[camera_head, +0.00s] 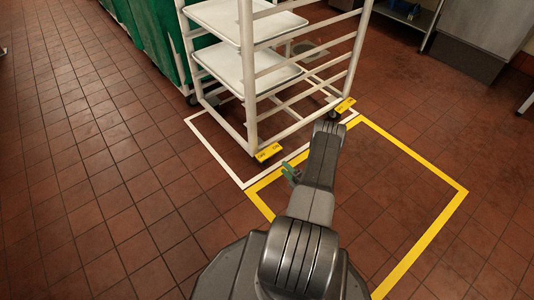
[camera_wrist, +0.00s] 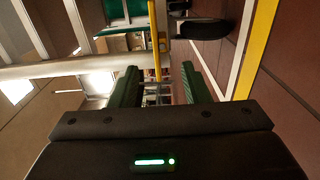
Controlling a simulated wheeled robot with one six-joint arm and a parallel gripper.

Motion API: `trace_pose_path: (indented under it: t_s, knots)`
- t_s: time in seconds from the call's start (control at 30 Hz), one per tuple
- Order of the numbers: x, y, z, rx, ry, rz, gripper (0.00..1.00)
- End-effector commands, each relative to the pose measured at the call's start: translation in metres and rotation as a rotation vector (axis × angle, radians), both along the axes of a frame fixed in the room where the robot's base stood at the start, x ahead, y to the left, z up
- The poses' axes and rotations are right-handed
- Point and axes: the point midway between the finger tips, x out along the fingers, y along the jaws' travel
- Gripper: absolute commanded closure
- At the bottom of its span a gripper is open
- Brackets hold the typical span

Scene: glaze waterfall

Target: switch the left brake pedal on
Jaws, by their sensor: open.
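The left brake pedal (camera_head: 268,152) is a yellow plate with dark lettering at the near left foot of a white rack (camera_head: 249,95). A similar right pedal (camera_head: 345,105) sits at the rack's right foot. I cannot read which way the left pedal is tilted. In the wrist view, turned on its side, a thin yellow strip (camera_wrist: 157,40) shows ahead between my fingers, probably a pedal edge-on, beside a black caster wheel (camera_wrist: 203,30). My gripper (camera_wrist: 160,82) has green fingers, apart and empty, low by the left pedal. In the head view only a green finger piece shows; my arm hides the rest.
The rack holds white trays (camera_head: 222,18) and stands within a white floor outline (camera_head: 215,154). Green-covered shelving (camera_head: 150,35) stands behind. Tiled floor at left is clear.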

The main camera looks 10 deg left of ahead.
Motion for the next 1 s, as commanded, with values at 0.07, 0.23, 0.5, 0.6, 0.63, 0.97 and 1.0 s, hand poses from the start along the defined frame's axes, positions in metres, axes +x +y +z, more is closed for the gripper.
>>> trace_pose_path:
  t_s: [0.07, 0.23, 0.5, 0.6, 0.63, 0.97, 1.0]
  knots:
    - [0.007, 0.012, -0.002, 0.000, -0.002, 0.005, 0.58]
    - [0.028, 0.039, -0.003, 0.000, -0.001, 0.005, 0.58]
    - [0.061, 0.080, -0.002, 0.000, 0.000, 0.003, 0.58]
    - [0.070, 0.090, -0.002, 0.000, -0.001, 0.002, 0.58]
    - [0.071, 0.092, -0.001, 0.000, 0.000, 0.001, 0.58]
    - [0.077, 0.100, 0.000, 0.001, 0.003, 0.000, 0.58]
    - [0.077, 0.099, 0.000, 0.001, 0.003, 0.000, 0.58]
